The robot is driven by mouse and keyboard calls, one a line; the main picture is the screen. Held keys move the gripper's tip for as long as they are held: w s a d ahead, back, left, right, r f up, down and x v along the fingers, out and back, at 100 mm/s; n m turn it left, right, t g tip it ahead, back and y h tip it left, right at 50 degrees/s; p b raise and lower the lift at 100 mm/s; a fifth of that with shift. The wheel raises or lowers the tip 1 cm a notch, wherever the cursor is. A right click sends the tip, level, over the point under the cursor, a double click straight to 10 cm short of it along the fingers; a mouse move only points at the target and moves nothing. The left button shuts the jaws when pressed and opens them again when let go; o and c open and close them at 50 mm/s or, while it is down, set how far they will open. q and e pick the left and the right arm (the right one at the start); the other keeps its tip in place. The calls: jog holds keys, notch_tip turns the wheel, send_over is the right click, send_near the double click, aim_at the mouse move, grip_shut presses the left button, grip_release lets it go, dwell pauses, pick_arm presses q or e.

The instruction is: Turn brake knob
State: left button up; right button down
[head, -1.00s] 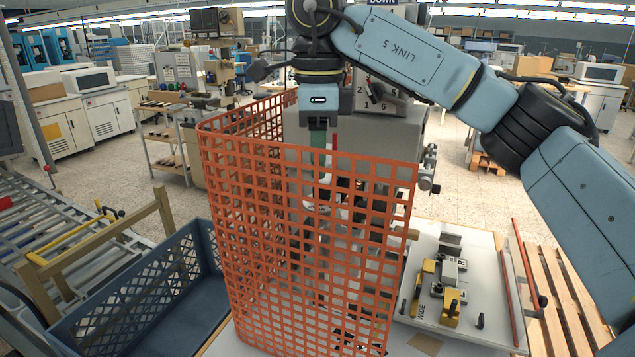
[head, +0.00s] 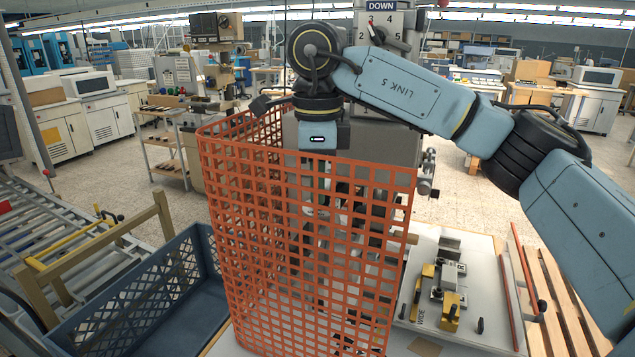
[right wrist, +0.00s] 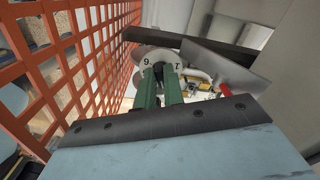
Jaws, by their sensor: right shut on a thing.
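In the right wrist view, my right gripper (right wrist: 161,80) has two green fingers closed on a small dark knob (right wrist: 158,67). A white dial (right wrist: 147,54) with the figures 6 and 1 shows around the fingertips. The fingers hide much of the knob, and I cannot read how far it is turned. In the head view, my right wrist is above and behind the orange mesh guard, and the fingers are mostly hidden by it. My left gripper is not in view.
The orange mesh guard (head: 250,215) stands close to the left of my right gripper. It also shows in the wrist view (right wrist: 70,62). A grey press with a DOWN dial (head: 385,25) stands behind. A blue crate (head: 118,295) is at left.

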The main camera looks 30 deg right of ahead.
jog(key=shift+m, duration=0.3)
jog(key=m, duration=0.2)
jog(key=shift+m+b, duration=0.35)
jog(key=shift+m, duration=0.05)
jog(key=m, duration=0.5)
jog(key=shift+w+d, duration=0.1)
jog(key=shift+d, duration=0.05)
jog(key=shift+m, duration=0.3)
jog(key=shift+r, duration=0.1)
jog(key=c, duration=1.5)
grip_release()
jog(key=shift+b, duration=0.3)
